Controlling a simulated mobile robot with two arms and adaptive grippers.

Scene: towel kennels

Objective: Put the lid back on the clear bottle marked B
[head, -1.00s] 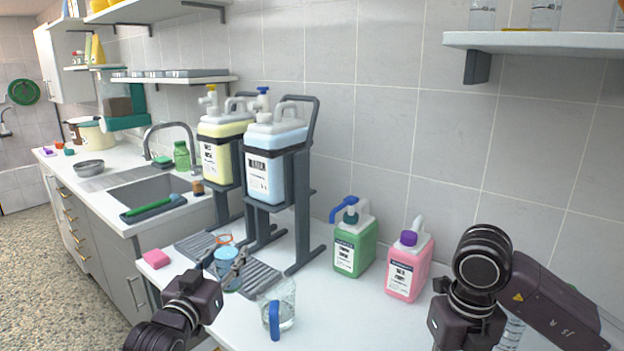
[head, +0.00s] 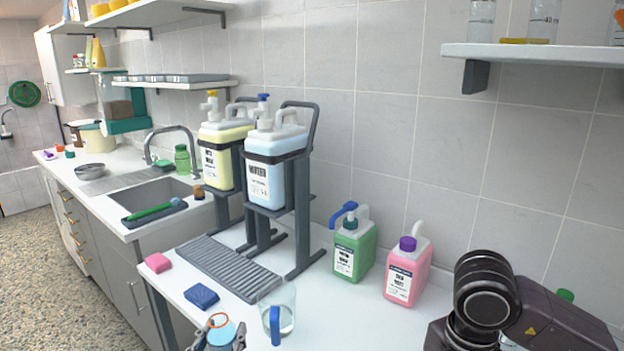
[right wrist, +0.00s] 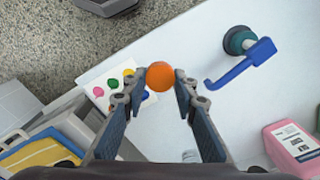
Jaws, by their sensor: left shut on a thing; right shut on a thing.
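My left gripper (head: 220,339) is at the bottom edge of the head view, its fingers around a bottle (head: 224,334) with an orange-ringed neck and a bluish body. The bottle's lower part is cut off and no letter B is readable. The neck appears uncovered. My right gripper (right wrist: 160,82) shows in the right wrist view, shut on a round orange thing (right wrist: 160,76), which looks like the lid. It is held at the fingertips, apart from any bottle in that view. The right fingers are not visible in the head view.
A clear jug with a blue handle (head: 276,322) stands right of the bottle. A blue sponge (head: 201,296), a pink sponge (head: 158,263) and a grey ribbed mat (head: 235,268) lie behind. Green (head: 352,252) and pink (head: 406,277) containers stand near the wall.

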